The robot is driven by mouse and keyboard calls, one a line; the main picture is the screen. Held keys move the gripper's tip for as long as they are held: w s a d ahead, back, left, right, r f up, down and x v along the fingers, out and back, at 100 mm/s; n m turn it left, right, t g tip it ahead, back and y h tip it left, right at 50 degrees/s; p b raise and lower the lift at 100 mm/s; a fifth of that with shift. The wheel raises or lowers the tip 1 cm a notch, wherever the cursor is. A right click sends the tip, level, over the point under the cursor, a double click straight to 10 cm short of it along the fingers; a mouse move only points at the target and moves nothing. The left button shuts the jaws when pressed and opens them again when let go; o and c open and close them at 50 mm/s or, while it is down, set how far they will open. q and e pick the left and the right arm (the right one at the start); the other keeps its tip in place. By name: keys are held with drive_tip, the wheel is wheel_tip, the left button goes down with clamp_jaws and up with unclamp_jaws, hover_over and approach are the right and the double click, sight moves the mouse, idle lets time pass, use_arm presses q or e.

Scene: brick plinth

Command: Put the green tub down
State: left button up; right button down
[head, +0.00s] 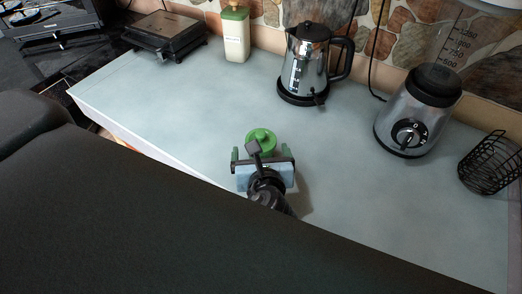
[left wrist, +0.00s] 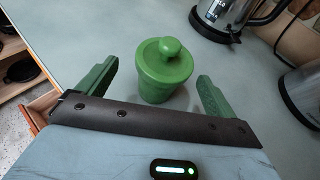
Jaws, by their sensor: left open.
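The green tub (left wrist: 166,72) has a round lid with a knob and stands upright on the grey-blue counter in the left wrist view. In the head view its lid (head: 262,139) shows just beyond my left gripper (head: 262,152), near the counter's front edge. In the left wrist view my left gripper (left wrist: 158,88) is open, with one green finger on each side of the tub. Gaps show between the tub and both fingers. My right gripper is not in view.
A kettle (head: 306,68), a blender (head: 417,112) and a black wire basket (head: 492,163) stand at the back and right of the counter (head: 190,105). A cream bottle (head: 236,36) and a contact grill (head: 165,34) stand at the back left. The counter left of the tub is clear.

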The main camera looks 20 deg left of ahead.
sight(261, 141)
use_arm(q)
drive_tip(key=x, duration=0.5)
drive_tip(key=shift+w+d+r, duration=0.1)
drive_tip(key=shift+w+r, duration=0.05)
drive_tip(key=shift+w, duration=0.05)
drive_tip(key=c, duration=1.1)
drive_tip(key=shift+r, duration=5.05)
